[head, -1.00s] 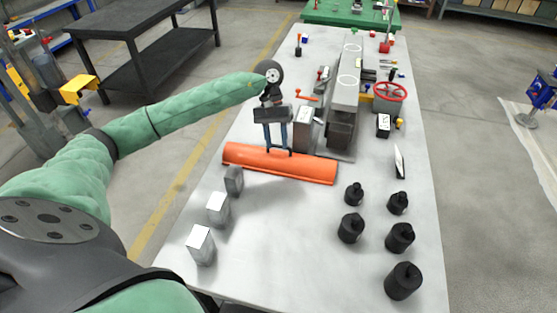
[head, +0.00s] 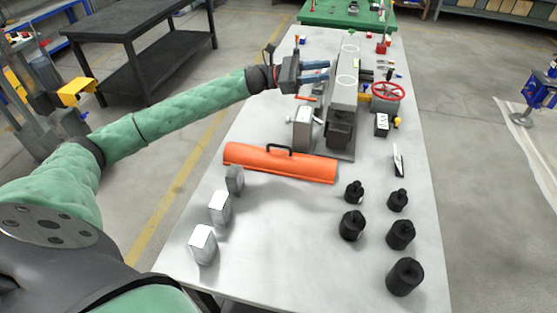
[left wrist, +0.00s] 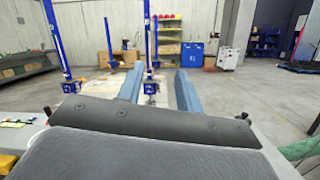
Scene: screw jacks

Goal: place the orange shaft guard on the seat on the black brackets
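The orange shaft guard (head: 300,168) is a long trough-like cover lying on the grey table, in front of the grey machine (head: 344,95). Its black handle (head: 279,147) stands up along its far edge, free of any gripper. My left gripper (head: 325,71) is beyond the guard, raised beside the machine, with its blue fingers pointing right. The left wrist view shows the two fingers (left wrist: 157,85) apart with nothing between them. A dark block (head: 340,132) is at the machine's near end; I cannot tell whether it is the black brackets. My right gripper is out of view.
Several black cylindrical weights (head: 401,235) stand at the front right. Grey blocks (head: 203,243) stand along the left edge. A red handwheel (head: 388,92) is right of the machine. The middle front of the table (head: 290,240) is clear.

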